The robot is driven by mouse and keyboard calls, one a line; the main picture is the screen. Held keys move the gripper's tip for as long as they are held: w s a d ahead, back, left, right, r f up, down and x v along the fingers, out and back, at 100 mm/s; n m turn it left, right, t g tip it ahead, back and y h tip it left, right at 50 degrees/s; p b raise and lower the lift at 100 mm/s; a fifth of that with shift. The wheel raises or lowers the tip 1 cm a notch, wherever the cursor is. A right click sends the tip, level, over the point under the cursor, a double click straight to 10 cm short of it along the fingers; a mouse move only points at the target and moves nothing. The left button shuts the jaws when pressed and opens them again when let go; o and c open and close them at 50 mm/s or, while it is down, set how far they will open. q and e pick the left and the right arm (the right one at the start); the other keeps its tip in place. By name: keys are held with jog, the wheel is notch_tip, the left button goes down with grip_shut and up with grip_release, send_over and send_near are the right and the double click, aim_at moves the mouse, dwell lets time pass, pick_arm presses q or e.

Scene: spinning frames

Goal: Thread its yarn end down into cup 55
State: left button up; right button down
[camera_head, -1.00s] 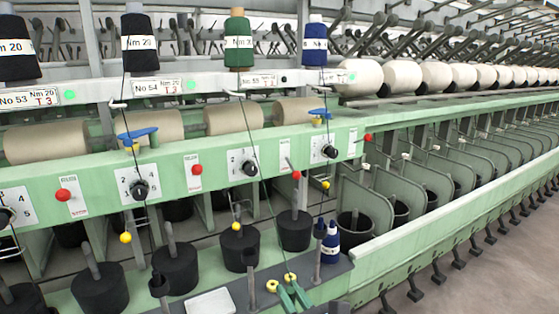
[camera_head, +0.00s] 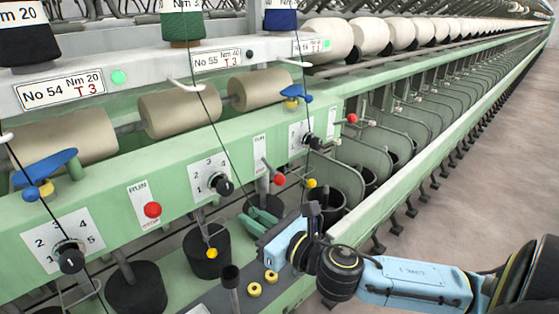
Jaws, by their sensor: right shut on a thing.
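The dark green cone (camera_head: 183,22) stands above the No 55 sign (camera_head: 218,60). Its dark yarn (camera_head: 214,125) runs down past the green rail towards my right gripper. My right gripper (camera_head: 251,219) has teal fingers, shut at the lower end of this yarn; the tip itself is too fine to make out. The fingers are in front of a dark cup (camera_head: 262,203) with a thin rod, which they partly cover. Another dark cup (camera_head: 208,250) with a rod stands to their left. I can read no number on the cups. My left gripper is out of view.
The floor at right is clear.

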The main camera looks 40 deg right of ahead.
jog(key=s+d+r+n+g+y+p, duration=0.1)
jog(key=d+r+n+y+p, duration=0.15)
jog(key=r, duration=0.25)
jog(key=s+d+r+n+g+y+p, duration=0.2)
jog(key=r+y+p, duration=0.2)
notch_tip(320, 180, down, 11)
jog(key=b, duration=1.1)
jog(key=a+f+p+x, duration=0.1)
jog(key=p+x, duration=0.2)
jog(key=x, duration=0.7)
jog(key=shift+s, duration=0.3)
jog(key=shift+a+f, duration=0.1)
jog(key=shift+a, duration=0.05)
